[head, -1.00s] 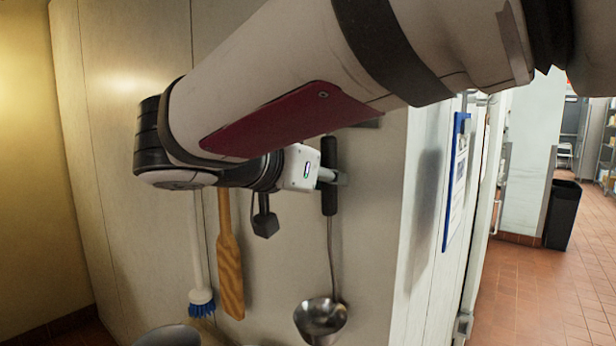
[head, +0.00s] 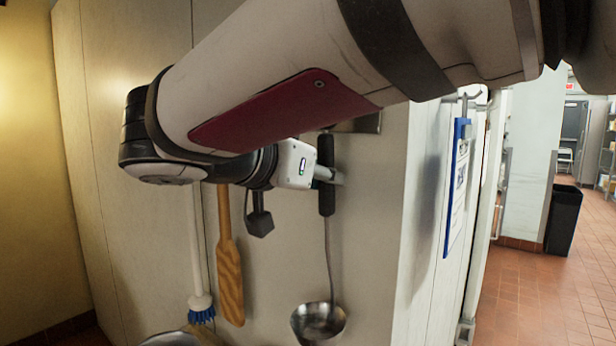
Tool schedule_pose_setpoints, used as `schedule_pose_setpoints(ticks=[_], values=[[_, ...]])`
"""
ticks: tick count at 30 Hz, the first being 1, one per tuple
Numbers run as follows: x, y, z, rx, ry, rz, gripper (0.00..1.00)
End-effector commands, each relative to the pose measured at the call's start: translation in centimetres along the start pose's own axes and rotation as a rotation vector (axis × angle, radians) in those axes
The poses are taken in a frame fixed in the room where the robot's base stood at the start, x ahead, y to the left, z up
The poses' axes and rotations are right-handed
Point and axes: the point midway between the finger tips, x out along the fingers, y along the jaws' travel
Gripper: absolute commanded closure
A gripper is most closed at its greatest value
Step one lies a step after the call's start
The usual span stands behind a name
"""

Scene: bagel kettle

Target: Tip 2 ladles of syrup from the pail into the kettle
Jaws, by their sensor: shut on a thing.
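A steel ladle (head: 318,322) with a black handle hangs bowl down in front of the pale wall panel. My gripper (head: 328,175) is shut on the ladle's black handle, a little below its top. The ladle is upright and its bowl is near the bottom edge of the view. Whether it still touches a hook or the wall, I cannot tell. No pail, kettle or syrup can be made out.
A wooden paddle (head: 230,270) and a white brush with blue bristles (head: 201,310) hang left of the ladle. A grey rounded metal thing (head: 168,340) is cut off below. A blue-edged board (head: 456,185) hangs right. A black bin (head: 563,220) stands on open tiled floor.

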Motion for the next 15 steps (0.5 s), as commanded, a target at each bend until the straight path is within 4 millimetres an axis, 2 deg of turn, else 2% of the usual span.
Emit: schedule_pose_setpoints(ticks=[15], values=[[-2.3, 0.0, 0.6, 0.000, 0.000, -0.001, 1.00]])
